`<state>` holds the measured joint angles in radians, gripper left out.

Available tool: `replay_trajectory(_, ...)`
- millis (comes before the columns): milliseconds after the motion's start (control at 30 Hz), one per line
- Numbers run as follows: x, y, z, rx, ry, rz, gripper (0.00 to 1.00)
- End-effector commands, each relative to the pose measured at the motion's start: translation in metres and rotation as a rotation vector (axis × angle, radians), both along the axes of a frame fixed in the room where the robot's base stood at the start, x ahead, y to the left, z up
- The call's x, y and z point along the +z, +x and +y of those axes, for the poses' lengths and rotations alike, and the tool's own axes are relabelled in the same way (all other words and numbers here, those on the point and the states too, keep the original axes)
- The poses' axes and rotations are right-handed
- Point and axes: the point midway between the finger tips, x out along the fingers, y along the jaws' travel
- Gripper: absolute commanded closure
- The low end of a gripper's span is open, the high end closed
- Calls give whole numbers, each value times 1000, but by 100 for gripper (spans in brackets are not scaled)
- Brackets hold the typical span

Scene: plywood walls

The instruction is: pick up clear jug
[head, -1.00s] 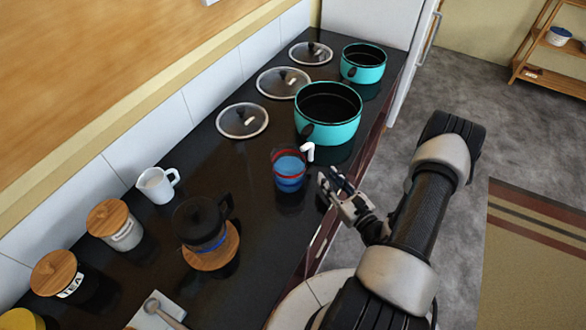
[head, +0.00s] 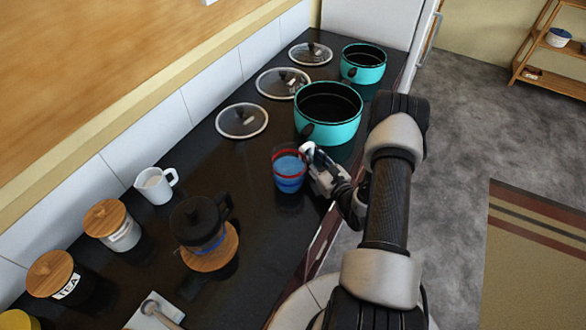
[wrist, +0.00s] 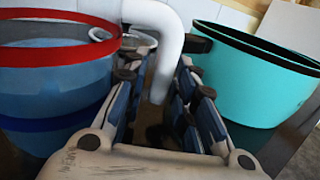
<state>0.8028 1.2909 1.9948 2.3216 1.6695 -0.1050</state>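The clear jug (head: 288,172) stands upright on the dark counter, with a red rim, blue lower part and white handle (head: 307,149) on its right side. In the wrist view the jug (wrist: 50,65) fills the left side, and its white handle (wrist: 165,25) curves down between my fingers. My gripper (head: 314,168) is at the handle side of the jug. In the wrist view my gripper (wrist: 160,95) is open, with one finger on each side of the handle and gaps visible. The lower handle is partly hidden by the fingers.
A large teal pot (head: 328,118) stands close behind the jug and shows at the right of the wrist view (wrist: 255,75). A smaller teal pot (head: 362,65) and several lids (head: 242,121) are farther back. A black coffee pot (head: 200,222) and white pitcher (head: 156,186) stand left.

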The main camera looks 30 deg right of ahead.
Motion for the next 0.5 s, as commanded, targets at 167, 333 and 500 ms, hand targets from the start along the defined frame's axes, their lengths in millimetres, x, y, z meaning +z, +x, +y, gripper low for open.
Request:
replay_trajectory(167,0,0,0,0,0,0,81)
replay_trajectory(333,0,0,0,0,0,0,92)
replay_trajectory(500,0,-1,0,0,0,0,100)
